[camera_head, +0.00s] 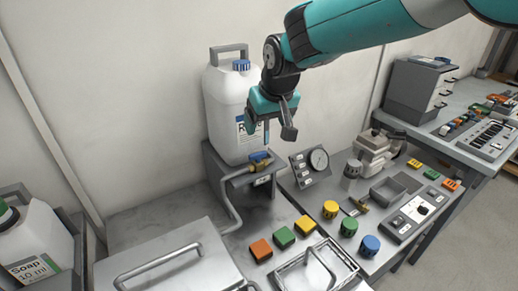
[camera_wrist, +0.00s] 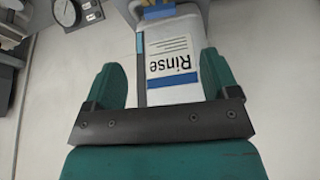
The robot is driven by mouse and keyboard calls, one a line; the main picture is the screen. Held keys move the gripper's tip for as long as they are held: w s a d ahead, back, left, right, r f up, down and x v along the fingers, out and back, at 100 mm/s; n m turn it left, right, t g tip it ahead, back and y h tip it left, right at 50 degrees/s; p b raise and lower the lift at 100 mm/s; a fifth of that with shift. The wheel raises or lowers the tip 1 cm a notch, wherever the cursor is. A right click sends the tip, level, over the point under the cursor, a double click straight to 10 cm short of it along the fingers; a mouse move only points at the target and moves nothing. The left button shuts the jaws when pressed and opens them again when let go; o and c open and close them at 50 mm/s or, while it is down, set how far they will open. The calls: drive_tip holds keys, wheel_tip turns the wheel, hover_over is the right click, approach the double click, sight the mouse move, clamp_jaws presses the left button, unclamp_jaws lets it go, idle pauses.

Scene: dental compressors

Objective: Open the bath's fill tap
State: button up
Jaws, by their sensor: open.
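The fill tap (camera_head: 259,160) has a brass body and a blue handle. It sits in the head view at the front of the grey stand under the white Rinse container (camera_head: 226,112). A grey pipe (camera_head: 229,208) runs from it down toward a lidded grey box (camera_head: 175,262), which looks like the bath. My gripper (camera_head: 278,137) is open and empty, just above and slightly right of the tap, pointing down; contact is not visible. In the wrist view the Rinse container (camera_wrist: 172,65) shows beyond my open fingers (camera_wrist: 162,72). I cannot make out the tap clearly there.
A panel with a round gauge (camera_head: 318,159) stands right of the tap. A Soap container (camera_head: 34,243) stands at far left. The wall is close behind the Rinse container.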

sight(258, 154)
drive_tip(key=p+x, duration=0.3)
drive_tip(key=x, duration=0.9)
drive_tip(key=shift+w+a+f, duration=0.1)
drive_tip(key=shift+f, duration=0.15)
